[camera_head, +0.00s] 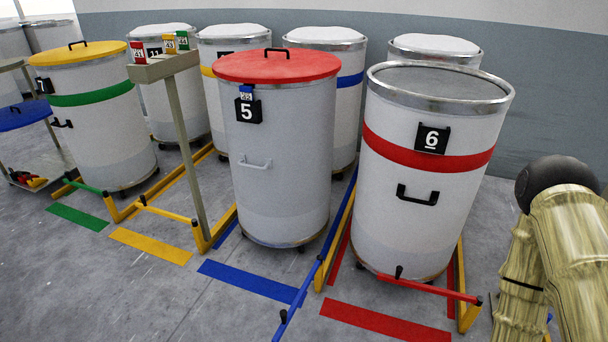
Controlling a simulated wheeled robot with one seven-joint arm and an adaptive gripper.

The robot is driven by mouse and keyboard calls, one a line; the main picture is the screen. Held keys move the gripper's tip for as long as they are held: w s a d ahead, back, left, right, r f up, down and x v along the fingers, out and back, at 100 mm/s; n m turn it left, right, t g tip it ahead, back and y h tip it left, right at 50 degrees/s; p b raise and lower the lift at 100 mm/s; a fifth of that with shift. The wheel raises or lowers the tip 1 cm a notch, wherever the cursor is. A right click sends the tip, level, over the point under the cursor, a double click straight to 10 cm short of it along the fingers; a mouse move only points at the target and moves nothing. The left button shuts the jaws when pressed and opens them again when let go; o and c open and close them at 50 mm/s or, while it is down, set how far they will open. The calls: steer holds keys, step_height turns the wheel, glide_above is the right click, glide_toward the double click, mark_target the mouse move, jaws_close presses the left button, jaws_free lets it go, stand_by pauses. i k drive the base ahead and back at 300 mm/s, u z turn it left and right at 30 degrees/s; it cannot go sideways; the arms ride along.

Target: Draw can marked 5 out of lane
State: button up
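The can marked 5 (285,190) is a tall pale grey drum in the middle of the head view. It has a red lid (278,66) with a black handle, a black number plate (248,111), a small blue tag (245,92) and a grey front handle (255,163). It stands upright on small casters in the lane behind a blue floor stripe (251,281). The lane's blue bar (300,299) points outward toward the camera, not across the can's front. My gripper is not in view; only part of my arm shows at the lower right.
The can marked 6 (426,200) stands close on the right behind a red bar (430,289). A post with a tagged shelf (163,69) stands left of can 5. The can marked 7 (105,135) is farther left. More cans line the wall. Floor in front (150,300) is clear.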

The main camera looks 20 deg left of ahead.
mark_target(280, 143)
steer(key=u, duration=0.15)
steer(key=i, duration=0.85)
steer(key=u, duration=0.95)
steer(key=i, duration=0.5)
steer(key=u, duration=0.55)
